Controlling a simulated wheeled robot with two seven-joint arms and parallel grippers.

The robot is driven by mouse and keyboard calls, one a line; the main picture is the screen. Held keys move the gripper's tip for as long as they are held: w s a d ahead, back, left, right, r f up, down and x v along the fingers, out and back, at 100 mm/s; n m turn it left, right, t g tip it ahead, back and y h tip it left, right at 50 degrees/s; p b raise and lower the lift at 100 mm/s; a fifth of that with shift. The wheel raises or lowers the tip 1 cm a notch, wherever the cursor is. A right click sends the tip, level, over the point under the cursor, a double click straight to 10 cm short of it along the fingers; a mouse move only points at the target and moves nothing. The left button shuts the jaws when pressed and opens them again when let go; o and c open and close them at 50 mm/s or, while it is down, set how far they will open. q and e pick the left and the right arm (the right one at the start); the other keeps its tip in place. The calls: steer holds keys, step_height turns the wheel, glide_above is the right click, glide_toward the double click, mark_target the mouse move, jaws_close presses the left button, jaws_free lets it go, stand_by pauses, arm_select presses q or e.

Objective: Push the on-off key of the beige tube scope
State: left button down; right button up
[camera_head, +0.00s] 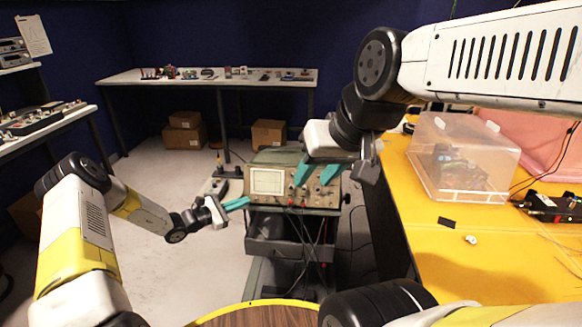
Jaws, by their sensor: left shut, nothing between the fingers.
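The beige tube scope (262,159) stands on a cart in the middle of the view, with its screen and knobs facing me. Its on-off key is too small to tell apart from the other controls. My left gripper (247,201) is shut and empty, with its teal fingertips near the lower left corner of the scope's front. I cannot tell whether they touch it. My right gripper (312,183) hangs in front of the right part of the scope's panel, its two teal fingers spread apart. It hides part of the knobs and the top right of the scope.
The cart (262,247) has cables hanging down its front. A yellow table (430,255) with a clear plastic box (462,185) stands at the right. A long bench (215,83) with small items and cardboard boxes (184,136) are behind. Grey floor is open at the left.

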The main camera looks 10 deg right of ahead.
arm_select(q)
steer(key=shift+w, duration=0.1)
steer(key=shift+w+d+f, duration=0.1)
steer(key=shift+w+d, duration=0.05)
steer(key=shift+w, duration=0.15)
steer(key=shift+w+d, duration=0.1)
steer(key=shift+w, duration=0.05)
stand_by(0.7)
steer(key=shift+s+a, duration=0.2)
steer(key=shift+s, duration=0.4)
steer(key=s+a+r, duration=0.1)
steer(key=s+r, duration=0.1)
steer(key=s, duration=0.3)
steer(key=shift+s+a, duration=0.2)
steer(key=shift+a, duration=0.2)
steer(key=shift+r, duration=0.1)
stand_by(0.6)
